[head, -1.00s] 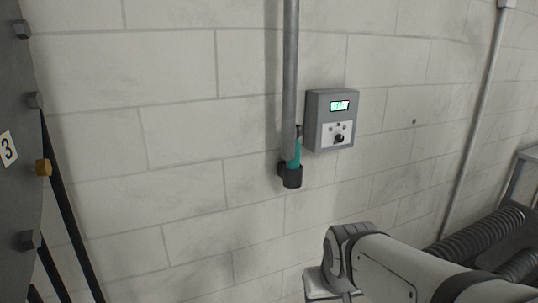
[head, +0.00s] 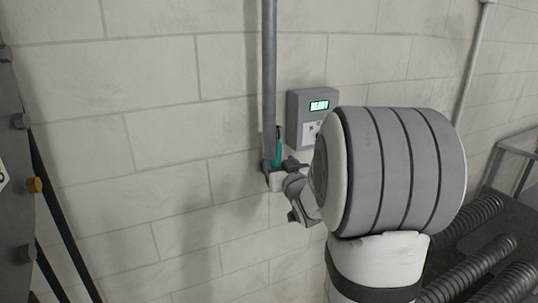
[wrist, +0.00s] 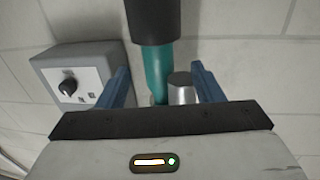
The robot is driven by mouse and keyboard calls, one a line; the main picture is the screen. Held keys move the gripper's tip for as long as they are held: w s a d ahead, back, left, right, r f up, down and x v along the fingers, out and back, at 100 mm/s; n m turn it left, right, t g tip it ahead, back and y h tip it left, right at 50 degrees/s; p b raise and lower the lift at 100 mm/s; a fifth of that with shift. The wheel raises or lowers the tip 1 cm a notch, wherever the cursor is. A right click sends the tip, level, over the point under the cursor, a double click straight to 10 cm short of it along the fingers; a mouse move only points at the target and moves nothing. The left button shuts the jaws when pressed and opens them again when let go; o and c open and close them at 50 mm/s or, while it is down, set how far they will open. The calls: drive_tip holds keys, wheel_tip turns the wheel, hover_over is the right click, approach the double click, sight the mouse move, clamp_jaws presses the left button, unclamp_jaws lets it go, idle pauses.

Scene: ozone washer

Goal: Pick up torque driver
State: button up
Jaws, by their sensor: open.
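The torque driver (head: 279,149) has a teal body with a dark upper tip. It stands upright in a black holder at the wall, beside the grey vertical pipe. My gripper (head: 280,166) is at the wall by the lower part of the driver. In the wrist view, the teal driver (wrist: 156,70) shows between the two blue, spread fingers of my gripper (wrist: 162,84), with gaps on both sides. The black holder (wrist: 153,20) is at the top of that view. The driver's far end is hidden behind my gripper's body.
A grey control box (head: 304,112) with a lit display is on the wall just right of the driver; it also shows left of the fingers in the wrist view (wrist: 75,72). The grey pipe (head: 269,70) runs up the wall. Ribbed hoses (head: 470,225) lie lower right.

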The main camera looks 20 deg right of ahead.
sight(273, 154)
drive_tip(key=shift+w+d+f+p, duration=0.15)
drive_tip(key=shift+w+p, duration=0.3)
drive_tip(key=shift+w, duration=0.75)
drive_tip(key=shift+w+d+f+p, duration=0.15)
drive_tip(key=shift+w+p, duration=0.3)
drive_tip(key=shift+w, duration=0.7)
drive_tip(key=shift+w+d+p, duration=0.2)
drive_tip(key=shift+w+p, duration=0.25)
drive_tip(key=shift+w, duration=0.75)
clamp_jaws()
